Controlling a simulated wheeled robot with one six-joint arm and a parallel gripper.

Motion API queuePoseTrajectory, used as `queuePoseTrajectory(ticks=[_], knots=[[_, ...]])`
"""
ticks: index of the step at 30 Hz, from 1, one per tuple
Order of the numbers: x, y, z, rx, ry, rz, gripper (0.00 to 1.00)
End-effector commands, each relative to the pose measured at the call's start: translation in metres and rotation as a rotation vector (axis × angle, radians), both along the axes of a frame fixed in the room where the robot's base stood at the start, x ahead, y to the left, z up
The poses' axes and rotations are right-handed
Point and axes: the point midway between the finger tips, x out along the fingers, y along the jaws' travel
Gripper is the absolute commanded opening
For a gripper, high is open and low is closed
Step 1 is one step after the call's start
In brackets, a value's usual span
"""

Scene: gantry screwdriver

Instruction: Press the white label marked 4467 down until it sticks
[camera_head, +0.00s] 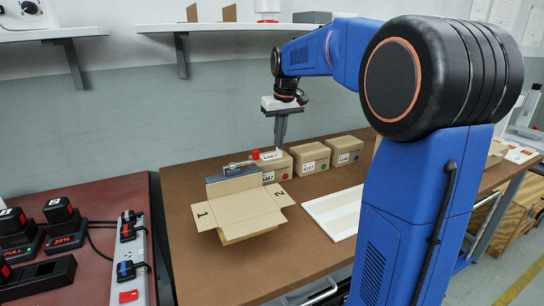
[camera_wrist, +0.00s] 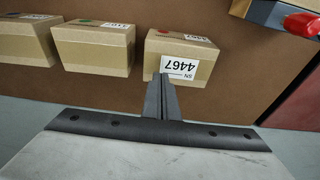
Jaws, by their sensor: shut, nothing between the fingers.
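The white label marked 4467 (camera_head: 271,155) lies on the top face of the leftmost cardboard box (camera_head: 284,165). In the wrist view the label (camera_wrist: 180,67) appears upside down on that box (camera_wrist: 207,68). It looks roughly flat, but I cannot tell how firmly it is attached. My gripper (camera_head: 279,146) points down over the box top, with its fingers together and nothing between them. In the wrist view the fingertips (camera_wrist: 165,76) are at the label's left edge and hide a little there. I cannot tell whether they touch it.
Two similar boxes stand to the right, one with a green dot (camera_head: 310,158) and one with a blue dot (camera_head: 344,151). An open carton (camera_head: 240,209) and a red-tipped clamp (camera_head: 255,154) are to the left. A white panel (camera_head: 335,212) lies in front.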

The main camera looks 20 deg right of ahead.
Motion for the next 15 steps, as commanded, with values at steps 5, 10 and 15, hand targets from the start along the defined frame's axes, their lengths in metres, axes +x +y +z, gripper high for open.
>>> queuePoseTrajectory(ticks=[5,10,15], knots=[[0.0000,0.0000,-0.0014,0.000,0.000,0.000,0.00],[0.0001,0.0000,-0.0041,0.000,0.000,0.000,0.00],[0.0002,0.0000,-0.0069,0.000,0.000,0.000,0.00]])
